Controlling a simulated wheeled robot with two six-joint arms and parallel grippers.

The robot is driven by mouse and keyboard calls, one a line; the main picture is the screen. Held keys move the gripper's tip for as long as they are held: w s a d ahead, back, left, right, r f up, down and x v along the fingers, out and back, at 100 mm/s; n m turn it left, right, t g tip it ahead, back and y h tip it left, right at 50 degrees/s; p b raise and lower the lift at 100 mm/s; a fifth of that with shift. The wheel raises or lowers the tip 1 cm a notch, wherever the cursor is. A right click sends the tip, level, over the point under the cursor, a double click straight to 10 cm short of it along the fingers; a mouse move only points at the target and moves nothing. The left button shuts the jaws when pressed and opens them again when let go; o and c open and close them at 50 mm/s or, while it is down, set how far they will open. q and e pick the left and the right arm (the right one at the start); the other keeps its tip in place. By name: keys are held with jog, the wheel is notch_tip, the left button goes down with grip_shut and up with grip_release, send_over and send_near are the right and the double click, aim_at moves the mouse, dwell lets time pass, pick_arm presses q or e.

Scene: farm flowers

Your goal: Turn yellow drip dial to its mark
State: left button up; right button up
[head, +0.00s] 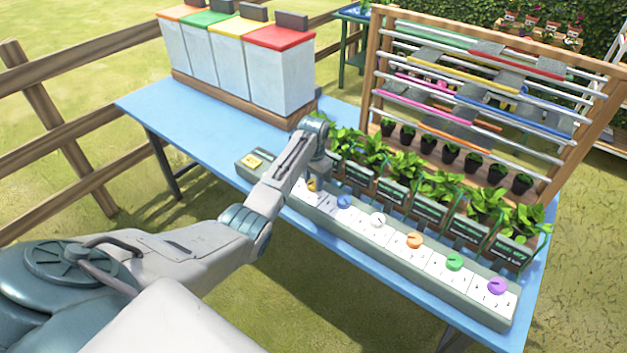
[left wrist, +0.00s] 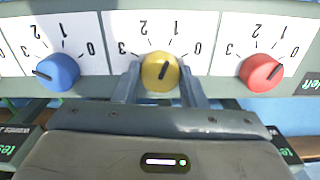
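The yellow dial (left wrist: 157,76) sits mid-frame in the left wrist view, on a white scale card marked 0 to 3, which appears upside down there. In the head view a little of the yellow dial (head: 312,186) shows below my left gripper (head: 316,177). My right gripper is not in view.
A blue dial (left wrist: 57,72) and a red dial (left wrist: 261,73) flank it. White, orange, green and purple dials continue along the grey panel (head: 400,262). Potted plants (head: 405,175) stand close behind. Lidded bins (head: 280,75) stand at the back left of the blue table (head: 150,105).

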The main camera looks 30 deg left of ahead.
pick_arm(q)
jog(key=c, duration=0.3)
jog(key=shift+r, duration=0.1)
jog(key=shift+m+p, duration=0.5)
jog(key=shift+m, duration=0.1)
jog(key=shift+r+m+p, duration=0.1)
jog(key=shift+m+p, duration=0.6)
jog(key=shift+m, duration=0.3)
jog(key=shift+m+p, duration=0.5)
jog(key=shift+m, duration=0.7)
jog(key=shift+m+p, duration=0.35)
jog(key=shift+m, duration=0.75)
jog(key=o, duration=1)
